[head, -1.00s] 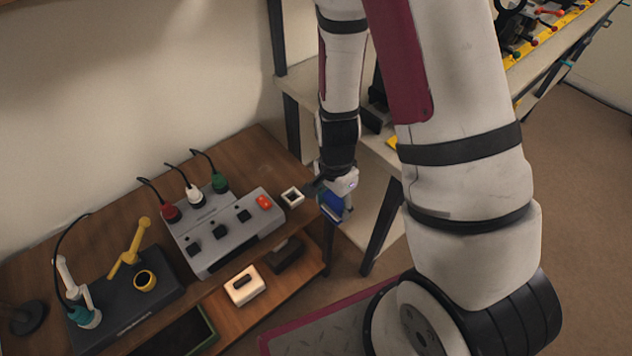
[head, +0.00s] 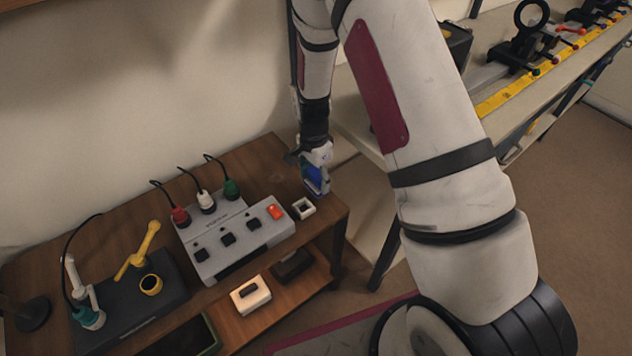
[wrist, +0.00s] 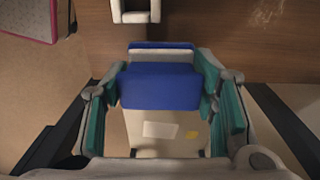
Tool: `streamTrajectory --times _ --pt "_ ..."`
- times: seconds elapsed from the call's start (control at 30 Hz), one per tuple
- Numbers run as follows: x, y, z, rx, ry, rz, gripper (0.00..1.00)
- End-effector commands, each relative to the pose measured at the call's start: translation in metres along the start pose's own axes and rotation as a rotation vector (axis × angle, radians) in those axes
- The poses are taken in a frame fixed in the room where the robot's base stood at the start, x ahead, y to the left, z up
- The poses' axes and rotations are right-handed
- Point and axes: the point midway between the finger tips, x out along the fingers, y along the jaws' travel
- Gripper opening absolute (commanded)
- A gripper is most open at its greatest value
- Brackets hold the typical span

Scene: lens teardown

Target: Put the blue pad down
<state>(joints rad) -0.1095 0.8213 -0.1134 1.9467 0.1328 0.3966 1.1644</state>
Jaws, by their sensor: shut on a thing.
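The blue pad (wrist: 158,88) is a block with a deep blue face and a pale band near its far edge. My gripper (wrist: 160,90) is shut on it, with teal-lined fingers on both sides. In the head view the pad (head: 316,180) hangs from my gripper (head: 316,158) at the right end of the wooden table (head: 268,160). The wrist view shows the table's wood beyond the pad. I cannot tell whether the pad's underside touches the table.
A small white square frame (head: 303,208) sits on the table close to the pad. The grey box with coloured plugs (head: 235,238) is left of it. A shelf below holds a white block (head: 250,295). A bench with a yellow rail (head: 500,97) stands at the right.

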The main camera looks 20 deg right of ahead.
Motion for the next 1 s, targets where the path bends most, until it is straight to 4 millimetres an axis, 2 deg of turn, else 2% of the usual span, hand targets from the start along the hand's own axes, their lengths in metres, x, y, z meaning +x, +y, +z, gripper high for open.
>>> streamTrajectory --times 0.13,0.5,0.53,0.6,1.0 --pt "0.02 0.0 0.001 0.0 -0.001 0.002 0.18" --pt "0.025 0.0 0.001 0.0 -0.001 0.001 0.18" --pt "0.025 0.0 0.001 0.0 -0.001 0.001 0.55" --pt "0.024 0.0 0.001 0.0 -0.001 0.0 0.71" --pt "0.02 0.0 0.001 0.0 -0.001 -0.001 0.73"
